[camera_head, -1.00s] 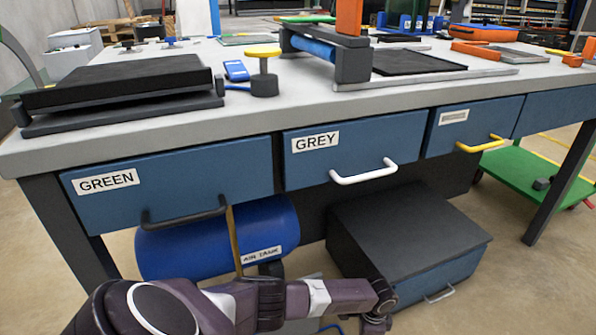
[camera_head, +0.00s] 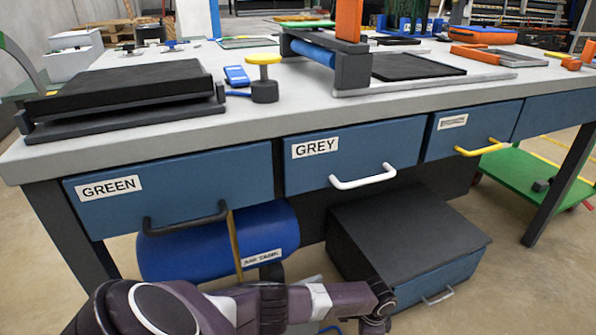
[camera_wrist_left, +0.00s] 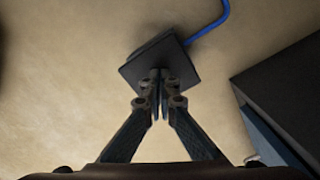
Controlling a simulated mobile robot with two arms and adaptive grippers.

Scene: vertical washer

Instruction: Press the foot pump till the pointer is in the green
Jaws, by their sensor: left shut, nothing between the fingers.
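The foot pump (camera_wrist_left: 183,65) shows in the left wrist view as a dark, flat, square plate on the floor, with a blue hose running from its far right corner. My left gripper (camera_wrist_left: 157,86) is shut and empty, its fingertips over the near part of the plate. I cannot tell whether they touch it. In the head view my left arm reaches rightward along the bottom edge and its fingers are not clear there. The blue air tank (camera_head: 215,243) lies under the bench. I cannot make out a gauge pointer or green zone. My right gripper is not in view.
The workbench (camera_head: 290,118) has drawers labelled GREEN (camera_head: 165,187) and GREY (camera_head: 353,155), with handles standing out above my arm. A dark cabinet (camera_head: 400,228) stands on the floor beside the pump, right in both views. Floor left of the pump is clear in the wrist view.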

